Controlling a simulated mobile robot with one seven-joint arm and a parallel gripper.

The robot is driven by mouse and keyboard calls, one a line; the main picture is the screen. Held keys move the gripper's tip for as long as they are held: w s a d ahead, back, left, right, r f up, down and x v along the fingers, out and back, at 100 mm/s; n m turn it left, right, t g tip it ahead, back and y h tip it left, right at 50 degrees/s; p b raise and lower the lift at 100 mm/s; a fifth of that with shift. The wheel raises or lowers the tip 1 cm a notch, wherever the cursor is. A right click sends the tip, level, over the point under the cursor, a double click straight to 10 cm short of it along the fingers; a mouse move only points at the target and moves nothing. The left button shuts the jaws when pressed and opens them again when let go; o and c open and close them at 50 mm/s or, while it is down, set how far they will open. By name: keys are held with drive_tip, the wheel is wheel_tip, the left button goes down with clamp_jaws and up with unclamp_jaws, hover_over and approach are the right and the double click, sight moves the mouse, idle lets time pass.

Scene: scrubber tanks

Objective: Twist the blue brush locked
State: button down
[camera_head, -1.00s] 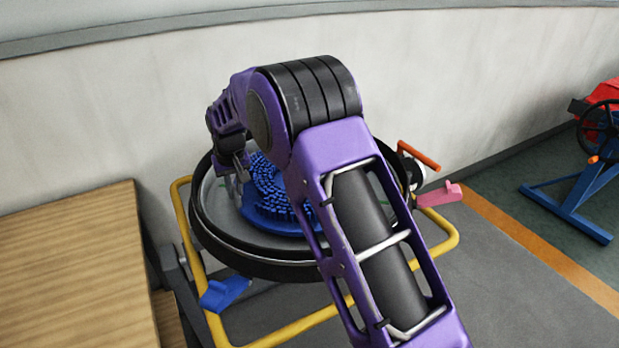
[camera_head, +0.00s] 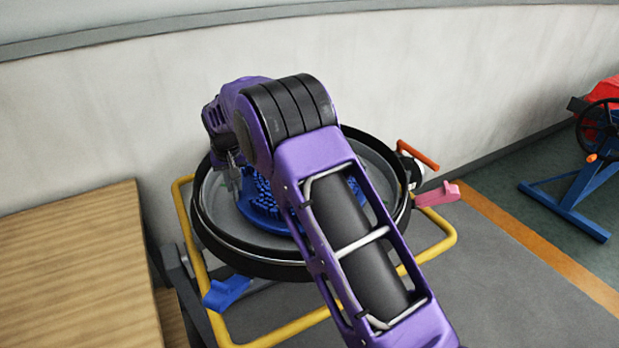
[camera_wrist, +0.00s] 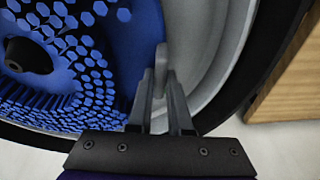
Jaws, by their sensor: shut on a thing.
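The blue brush (camera_head: 262,207) is a round disc with many blue bristles. It lies in a round black-rimmed scrubber head (camera_head: 250,268), and my arm hides much of it in the head view. In the wrist view the brush (camera_wrist: 75,60) fills the left side, with a dark hub (camera_wrist: 28,56) at its centre. My gripper (camera_wrist: 161,84) is at the brush's outer edge, shut on a thin upright grey tab (camera_wrist: 160,62). In the head view my gripper (camera_head: 233,180) reaches down at the brush's left side.
A yellow tube frame (camera_head: 436,238) surrounds the head. A blue pedal (camera_head: 226,291) sits front left, a pink pedal (camera_head: 440,194) and an orange handle (camera_head: 420,155) at right. A wooden table (camera_head: 75,270) stands left; a pale wall (camera_head: 420,70) rises behind.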

drive_tip(key=shift+w, duration=0.1)
drive_tip(key=shift+w+a+m+p, duration=0.15)
drive_tip(key=shift+w+m+p, duration=0.8)
drive_tip(key=shift+w, duration=0.35)
drive_tip(key=shift+w, duration=0.1)
drive_tip(key=shift+w+r+m+h+p, duration=0.1)
drive_tip(key=shift+w+m+h+p, duration=0.25)
drive_tip(key=shift+w+p, duration=0.15)
drive_tip(key=shift+w+m+p, duration=0.5)
drive_tip(key=shift+w+p, duration=0.15)
drive_tip(key=shift+w, duration=0.25)
drive_tip(key=shift+w, duration=0.1)
